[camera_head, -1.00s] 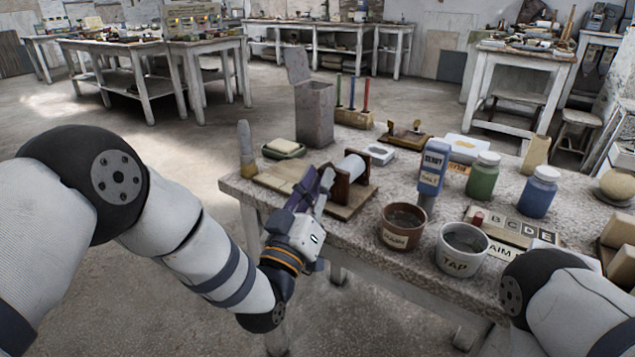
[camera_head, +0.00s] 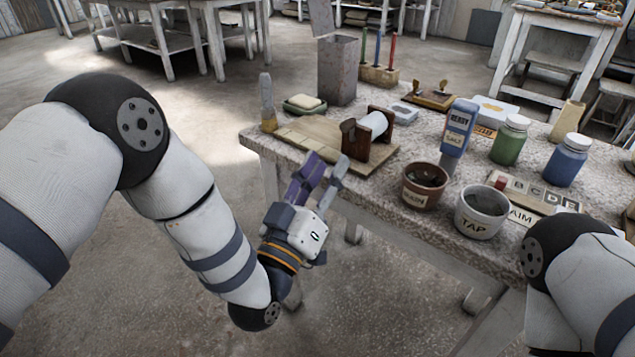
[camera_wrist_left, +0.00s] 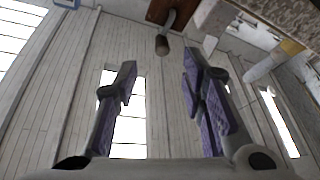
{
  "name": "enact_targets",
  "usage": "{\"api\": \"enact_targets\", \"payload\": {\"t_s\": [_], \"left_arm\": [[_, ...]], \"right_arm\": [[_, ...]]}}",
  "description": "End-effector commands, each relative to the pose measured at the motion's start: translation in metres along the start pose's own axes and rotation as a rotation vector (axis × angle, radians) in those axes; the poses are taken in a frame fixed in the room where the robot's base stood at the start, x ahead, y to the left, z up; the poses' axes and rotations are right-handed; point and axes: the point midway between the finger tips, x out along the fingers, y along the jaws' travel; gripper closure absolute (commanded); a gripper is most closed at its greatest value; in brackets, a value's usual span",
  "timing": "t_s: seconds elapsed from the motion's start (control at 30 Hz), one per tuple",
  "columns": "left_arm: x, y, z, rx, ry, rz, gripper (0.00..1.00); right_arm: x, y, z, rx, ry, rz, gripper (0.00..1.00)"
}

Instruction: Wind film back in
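A pale roll of film (camera_head: 373,124) sits in a dark wooden holder (camera_head: 353,137) on a tan board (camera_head: 322,130) at the table's near left edge. Light flat strips lie on the board's left part; I cannot tell if they are film. My left gripper (camera_head: 326,170) is off the table's front edge, just in front of the holder, open and empty. In the left wrist view its two purple-padded fingers (camera_wrist_left: 160,85) stand apart with nothing between them. My right gripper is out of view.
A brown pot (camera_head: 424,187) and a white TAP pot (camera_head: 481,213) stand right of the board. A blue bottle (camera_head: 458,128) is behind them. Open floor lies left.

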Motion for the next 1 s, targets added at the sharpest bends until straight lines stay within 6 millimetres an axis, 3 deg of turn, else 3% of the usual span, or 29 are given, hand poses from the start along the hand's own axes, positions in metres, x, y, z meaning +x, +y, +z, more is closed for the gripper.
{"api": "enact_targets", "payload": {"t_s": [0.1,0.23,0.7,0.8,0.87,0.97,1.0], "left_arm": [[-0.028,-0.001,0.001,-0.001,-0.004,-0.003,0.63],[-0.045,0.0,0.001,-0.001,-0.001,-0.001,0.63],[-0.05,0.001,0.0,0.001,0.0,0.001,0.63],[-0.059,-0.006,0.012,0.01,-0.073,-0.026,0.63],[-0.078,-0.018,0.034,0.027,-0.21,-0.078,0.63],[-0.146,-0.046,0.083,0.055,-0.554,-0.211,0.63],[-0.181,-0.056,0.099,0.06,-0.698,-0.269,0.63]], "right_arm": [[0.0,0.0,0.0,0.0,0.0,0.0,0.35],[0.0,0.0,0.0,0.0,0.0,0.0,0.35],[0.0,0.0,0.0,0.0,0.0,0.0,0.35],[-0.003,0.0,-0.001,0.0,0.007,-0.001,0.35],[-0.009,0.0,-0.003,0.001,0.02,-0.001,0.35],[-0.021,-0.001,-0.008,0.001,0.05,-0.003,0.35],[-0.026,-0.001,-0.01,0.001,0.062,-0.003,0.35]]}}
